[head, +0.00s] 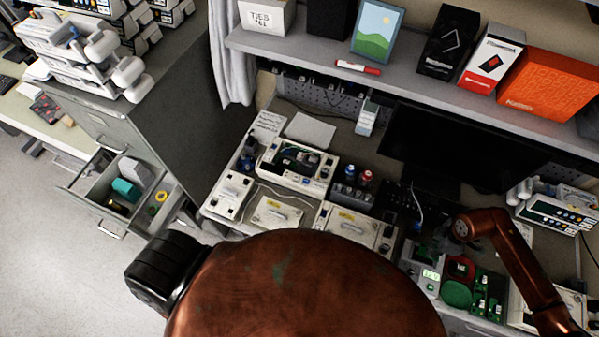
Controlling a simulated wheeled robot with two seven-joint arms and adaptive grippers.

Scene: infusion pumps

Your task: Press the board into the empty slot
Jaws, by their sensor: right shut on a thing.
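My right gripper (437,247) is low over the right part of the bench, below its copper arm. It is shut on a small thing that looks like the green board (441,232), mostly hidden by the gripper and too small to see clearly. More green boards (489,294) lie to the right of it, near the bench's front edge. An opened white pump housing (297,167) with electronics inside lies farther left on the bench. I cannot make out the empty slot. My left gripper is not in view.
Closed white units (355,225) lie along the bench's front. Small bottles (358,181) stand behind them. A dark monitor (455,150) is behind the gripper, under a shelf (420,88) with boxes. A pump (555,212) stands at right. An open drawer (112,185) juts out at left.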

